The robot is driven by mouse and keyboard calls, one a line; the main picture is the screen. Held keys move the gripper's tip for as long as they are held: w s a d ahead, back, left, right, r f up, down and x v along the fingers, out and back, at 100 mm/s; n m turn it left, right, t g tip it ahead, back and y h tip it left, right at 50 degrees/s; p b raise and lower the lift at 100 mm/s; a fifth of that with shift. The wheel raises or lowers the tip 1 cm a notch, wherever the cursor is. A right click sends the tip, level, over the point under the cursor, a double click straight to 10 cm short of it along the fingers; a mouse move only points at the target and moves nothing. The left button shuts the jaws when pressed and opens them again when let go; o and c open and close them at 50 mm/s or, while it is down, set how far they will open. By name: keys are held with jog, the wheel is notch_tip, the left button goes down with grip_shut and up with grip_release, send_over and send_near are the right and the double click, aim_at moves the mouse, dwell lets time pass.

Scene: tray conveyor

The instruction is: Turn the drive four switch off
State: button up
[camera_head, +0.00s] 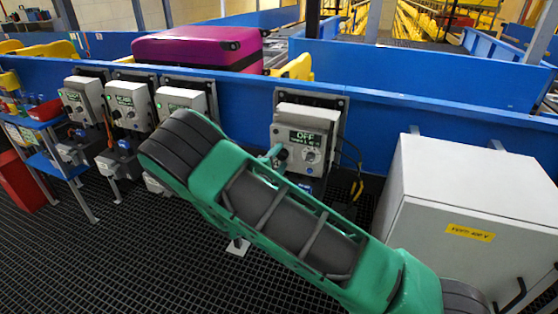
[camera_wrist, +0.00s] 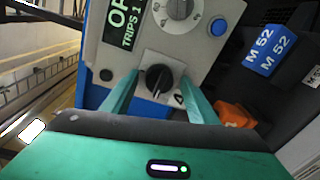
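The rightmost drive box (camera_head: 304,138) on the blue wall is a grey unit whose display (camera_head: 305,137) reads OFF in the head view. In the wrist view its display (camera_wrist: 122,22) is cut off, with "TRIPS 1" below. My gripper (camera_wrist: 162,74) is open, one green finger on each side of the switch, with visible gaps. In the head view my gripper (camera_head: 272,156) is at the box's lower left, partly hidden by my arm.
Several similar drive boxes (camera_head: 127,104) with green displays stand to the left. A magenta suitcase (camera_head: 200,47) lies on the conveyor behind the blue wall. A large grey cabinet (camera_head: 470,190) stands close at right. A blue M 52 label (camera_wrist: 268,50) and an orange part (camera_wrist: 236,115) are beside the box.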

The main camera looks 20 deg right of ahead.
jog(key=shift+s, duration=0.15)
jog(key=v, duration=1)
jog(key=shift+s+a, duration=0.15)
jog(key=shift+a, duration=0.05)
